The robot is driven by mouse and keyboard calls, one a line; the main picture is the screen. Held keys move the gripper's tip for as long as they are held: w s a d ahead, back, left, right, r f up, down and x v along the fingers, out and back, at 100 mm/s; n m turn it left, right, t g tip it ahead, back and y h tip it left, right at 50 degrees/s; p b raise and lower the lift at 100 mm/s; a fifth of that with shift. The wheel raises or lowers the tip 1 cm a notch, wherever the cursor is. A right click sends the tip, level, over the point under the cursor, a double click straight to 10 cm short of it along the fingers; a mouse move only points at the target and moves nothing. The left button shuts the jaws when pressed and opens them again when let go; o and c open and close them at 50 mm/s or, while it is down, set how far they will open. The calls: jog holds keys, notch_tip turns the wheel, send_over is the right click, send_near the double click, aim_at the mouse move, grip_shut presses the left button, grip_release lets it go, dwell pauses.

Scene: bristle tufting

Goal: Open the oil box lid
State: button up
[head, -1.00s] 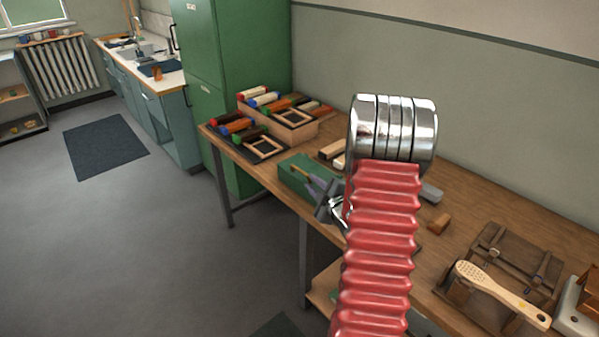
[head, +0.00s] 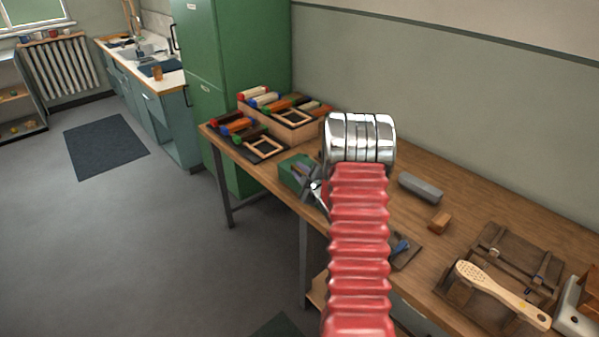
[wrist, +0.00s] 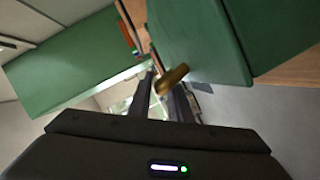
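The green oil box (head: 289,175) stands near the front edge of the workbench. My arm and gripper partly hide it in the head view. In the wrist view its green side (wrist: 205,45) fills the upper right, and a brass-coloured tab (wrist: 172,77) sticks out from it. The lid looks shut, though its seam cannot be made out. My gripper (head: 309,186) is at the box's right front in the head view. In the wrist view my gripper (wrist: 164,92) has its two dark fingers apart, with the tab close to the right fingertip. Contact cannot be told.
Racks of coloured rolls (head: 280,110) stand behind the box. A tall green cabinet (head: 240,60) is at the left.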

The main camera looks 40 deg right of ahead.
grip_shut()
dwell(0.4)
jog(key=shift+w+a, duration=0.1)
jog(key=shift+a, duration=0.05)
